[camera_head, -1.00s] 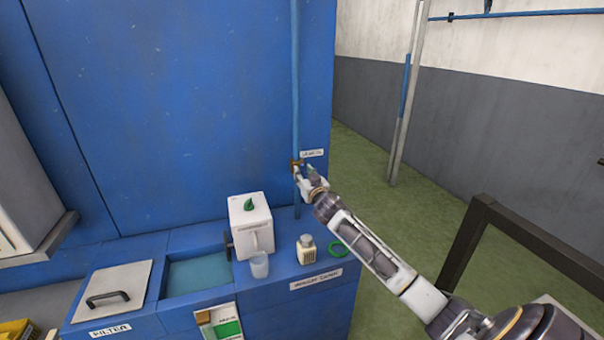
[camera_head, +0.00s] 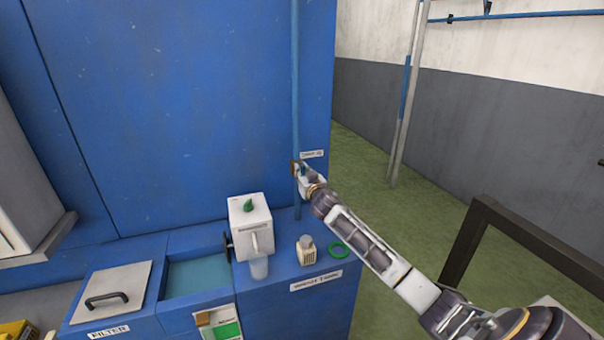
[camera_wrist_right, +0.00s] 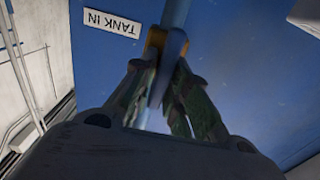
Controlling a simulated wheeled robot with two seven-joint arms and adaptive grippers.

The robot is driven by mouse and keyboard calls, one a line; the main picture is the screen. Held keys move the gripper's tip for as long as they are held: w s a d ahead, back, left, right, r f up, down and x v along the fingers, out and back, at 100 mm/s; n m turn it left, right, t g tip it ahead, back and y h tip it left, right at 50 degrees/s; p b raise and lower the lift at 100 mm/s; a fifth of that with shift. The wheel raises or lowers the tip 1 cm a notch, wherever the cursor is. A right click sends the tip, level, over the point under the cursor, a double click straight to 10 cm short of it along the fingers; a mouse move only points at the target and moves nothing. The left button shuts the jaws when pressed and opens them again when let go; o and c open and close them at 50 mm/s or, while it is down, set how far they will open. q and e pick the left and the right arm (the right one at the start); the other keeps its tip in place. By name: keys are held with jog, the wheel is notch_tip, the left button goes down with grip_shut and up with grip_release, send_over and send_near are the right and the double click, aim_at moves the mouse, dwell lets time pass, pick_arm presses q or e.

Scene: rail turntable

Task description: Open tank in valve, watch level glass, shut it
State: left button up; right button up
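The tank in valve (camera_head: 295,167) is a small brass fitting on a thin vertical blue pipe at the right edge of the blue wall. Its TANK IN label (camera_wrist_right: 111,22) reads upside down in the right wrist view. My right gripper (camera_head: 300,172) is at the valve. In the right wrist view its fingers (camera_wrist_right: 164,72) lie on both sides of the blue valve lever (camera_wrist_right: 170,58) and appear closed on it. I cannot pick out a level glass with certainty. My left gripper is not in view.
An open basin of blue-green liquid (camera_head: 197,275) sits beside a FILTER lid (camera_head: 112,291). A dark frame (camera_head: 470,240) stands at right.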

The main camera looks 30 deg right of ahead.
grip_shut()
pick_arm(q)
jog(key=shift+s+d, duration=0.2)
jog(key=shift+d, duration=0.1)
